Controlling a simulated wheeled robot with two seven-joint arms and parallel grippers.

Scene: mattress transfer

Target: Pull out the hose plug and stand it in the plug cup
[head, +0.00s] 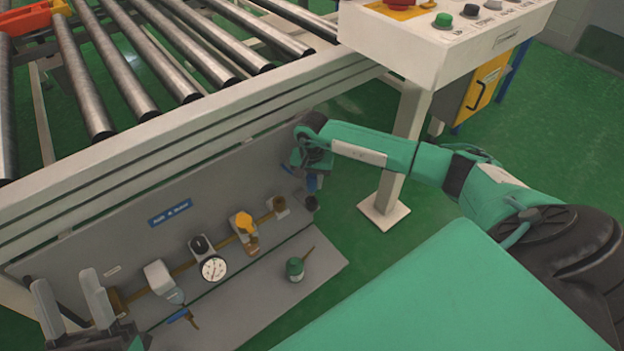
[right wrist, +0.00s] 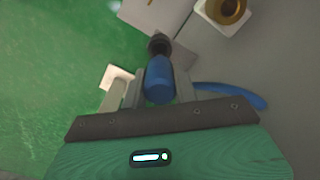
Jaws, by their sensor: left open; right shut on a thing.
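My right gripper (head: 312,172) is at the right end of the grey panel and points down. In the right wrist view its fingers are shut on the blue hose plug (right wrist: 159,80). The plug also shows below the gripper in the head view (head: 312,186). A dark round piece (right wrist: 159,45) is at the plug's far end; I cannot tell whether it is the plug's tip or the plug cup. A brass-lined socket (right wrist: 228,10) in a pale block is apart from the plug and looks empty. My left gripper (head: 68,285) is open and empty at lower left.
The panel carries a pressure gauge (head: 214,268), a yellow-topped valve (head: 245,224) and a filter bowl (head: 172,292). A green oil can (head: 295,268) stands on the grey shelf (head: 240,302). A blue curved piece (right wrist: 235,96) is beside the right gripper. A white post (head: 405,140) stands to its right.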

